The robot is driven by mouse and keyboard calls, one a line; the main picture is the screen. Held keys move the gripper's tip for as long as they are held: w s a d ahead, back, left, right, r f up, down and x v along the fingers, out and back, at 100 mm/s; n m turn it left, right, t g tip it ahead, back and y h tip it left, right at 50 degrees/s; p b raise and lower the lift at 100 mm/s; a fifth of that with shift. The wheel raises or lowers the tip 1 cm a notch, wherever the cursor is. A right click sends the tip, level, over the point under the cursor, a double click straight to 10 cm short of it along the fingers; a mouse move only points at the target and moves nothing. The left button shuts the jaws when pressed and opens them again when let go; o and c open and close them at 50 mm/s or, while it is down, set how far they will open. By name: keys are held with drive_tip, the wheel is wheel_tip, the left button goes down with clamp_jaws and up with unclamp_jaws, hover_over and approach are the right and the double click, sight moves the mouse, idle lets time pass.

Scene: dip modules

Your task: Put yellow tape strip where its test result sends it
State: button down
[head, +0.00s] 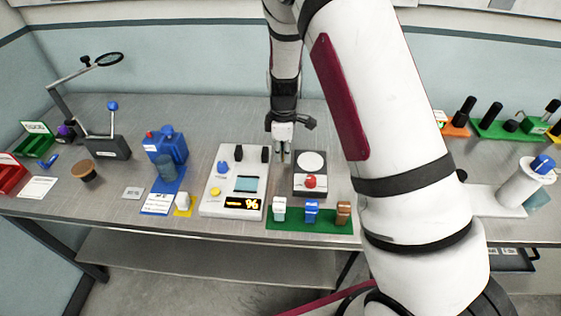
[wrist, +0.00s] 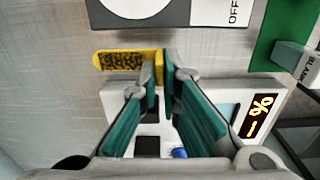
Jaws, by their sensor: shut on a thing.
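My gripper (wrist: 160,82) is shut on the yellow tape strip (wrist: 122,61) in the wrist view. The strip has a black speckled patch and sticks out to the left of the fingertips. In the head view, my gripper (head: 283,158) is above the bench between the white meter (head: 225,207) and a dark module with a white disc (head: 312,160) and a red knob. I cannot make out the strip there. The meter's display (head: 243,203) shows a dash and a percent sign. A green open box (head: 38,141) and a red open box (head: 10,176) stand at the far left.
A green rack (head: 325,226) with white, blue and brown capped blocks sits at the front edge. A blue dispenser (head: 168,147), a small yellow stand with a white cap (head: 183,203) and a lever device (head: 108,146) are to the left. My arm hides part of the right bench.

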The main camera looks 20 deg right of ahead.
sight(282, 171)
drive_tip(key=shift+f, duration=2.25)
drive_tip(key=shift+f, duration=0.1)
drive_tip(key=c, duration=1.8)
unclamp_jaws()
